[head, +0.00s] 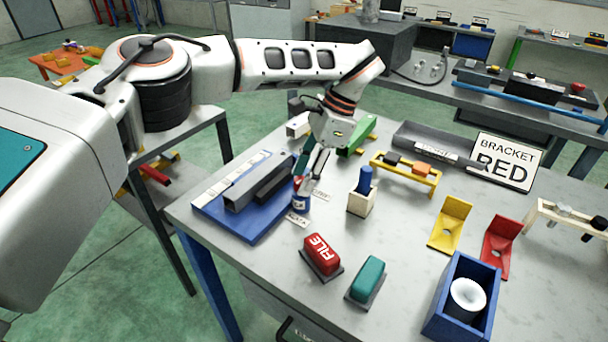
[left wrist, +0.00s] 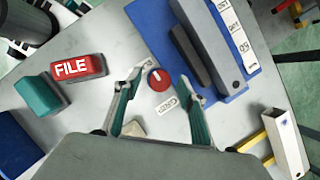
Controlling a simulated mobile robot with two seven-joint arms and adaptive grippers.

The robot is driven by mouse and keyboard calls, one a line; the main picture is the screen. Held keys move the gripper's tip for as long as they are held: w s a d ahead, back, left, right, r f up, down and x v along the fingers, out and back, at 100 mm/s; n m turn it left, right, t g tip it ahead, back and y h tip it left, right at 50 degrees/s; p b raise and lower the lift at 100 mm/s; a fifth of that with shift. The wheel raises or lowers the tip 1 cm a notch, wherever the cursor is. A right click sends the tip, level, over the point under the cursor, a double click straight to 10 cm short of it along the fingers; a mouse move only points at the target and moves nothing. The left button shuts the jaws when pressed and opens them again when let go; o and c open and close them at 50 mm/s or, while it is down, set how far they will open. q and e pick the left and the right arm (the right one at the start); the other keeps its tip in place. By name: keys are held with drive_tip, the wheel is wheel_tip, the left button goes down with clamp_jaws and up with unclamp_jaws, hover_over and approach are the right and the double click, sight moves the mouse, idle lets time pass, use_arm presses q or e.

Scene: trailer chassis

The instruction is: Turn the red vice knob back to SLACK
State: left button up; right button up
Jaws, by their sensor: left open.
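The red vice knob (left wrist: 159,80) is a round disc with a small pale mark on its face; I cannot tell surely which label the mark points to. Two white labels lie beside it: one (left wrist: 166,105) below it and one (left wrist: 144,62) at its upper left, partly behind a finger. The lettering is too small to read surely. My left gripper (left wrist: 160,78) is open, with one finger on each side of the knob; contact is not clear. In the head view the left gripper (head: 308,187) points down beside the grey vice (head: 258,187) and largely hides the knob. The right gripper is not seen.
The vice stands on a blue base (head: 222,214). A red FILE block (head: 321,254) and a teal block (head: 367,281) lie in front. A blue peg in a pale block (head: 361,202) stands to the right. A green part (head: 358,136) lies behind.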

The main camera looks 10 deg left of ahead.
use_arm(q)
drive_tip(key=v, duration=0.7)
drive_tip(key=shift+r, duration=0.15)
